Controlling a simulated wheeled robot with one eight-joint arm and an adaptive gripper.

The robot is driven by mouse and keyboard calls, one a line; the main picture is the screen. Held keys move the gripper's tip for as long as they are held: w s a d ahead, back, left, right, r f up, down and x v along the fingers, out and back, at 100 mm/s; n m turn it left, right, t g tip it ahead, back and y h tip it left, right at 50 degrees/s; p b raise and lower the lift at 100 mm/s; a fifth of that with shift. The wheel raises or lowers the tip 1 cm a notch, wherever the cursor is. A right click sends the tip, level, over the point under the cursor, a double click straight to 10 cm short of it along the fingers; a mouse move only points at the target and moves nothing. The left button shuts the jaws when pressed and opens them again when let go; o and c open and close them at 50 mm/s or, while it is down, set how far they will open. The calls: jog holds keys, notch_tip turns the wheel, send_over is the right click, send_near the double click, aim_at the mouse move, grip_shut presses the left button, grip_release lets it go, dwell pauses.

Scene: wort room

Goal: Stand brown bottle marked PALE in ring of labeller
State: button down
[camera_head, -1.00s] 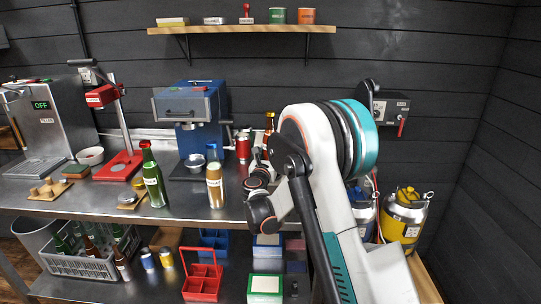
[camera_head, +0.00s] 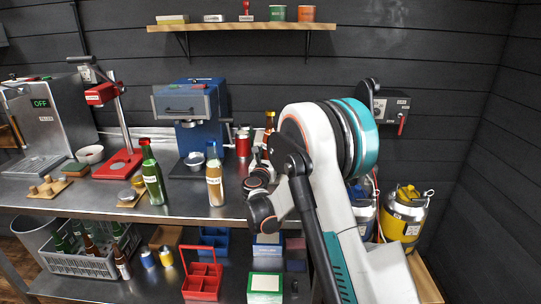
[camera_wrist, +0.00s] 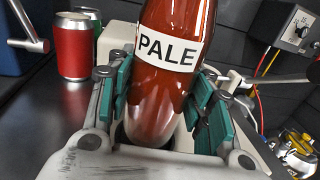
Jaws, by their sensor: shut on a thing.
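The brown bottle marked PALE (camera_wrist: 172,70) fills the middle of the wrist view, its white label facing me. My gripper (camera_wrist: 165,100) is shut on it, with green-padded fingers on both sides of its lower body. The bottle looks nearly upright, leaning slightly in the picture. Its base sits by a pale block with a dark opening, apparently the labeller (camera_wrist: 112,42); whether the base is seated in the ring is hidden by my gripper. In the head view only the bottle's neck (camera_head: 269,122) shows, behind my arm.
A red can (camera_wrist: 74,46) stands left of the bottle, with a lever close by. A green bottle (camera_head: 152,175) and a tan-coloured bottle (camera_head: 214,178) stand at the counter's front. A control box (camera_head: 392,108) is on the wall at right, above a yellow keg (camera_head: 404,215).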

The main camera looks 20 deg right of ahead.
jog(key=shift+f, duration=1)
dwell(1.2)
jog(key=c, duration=0.7)
grip_release()
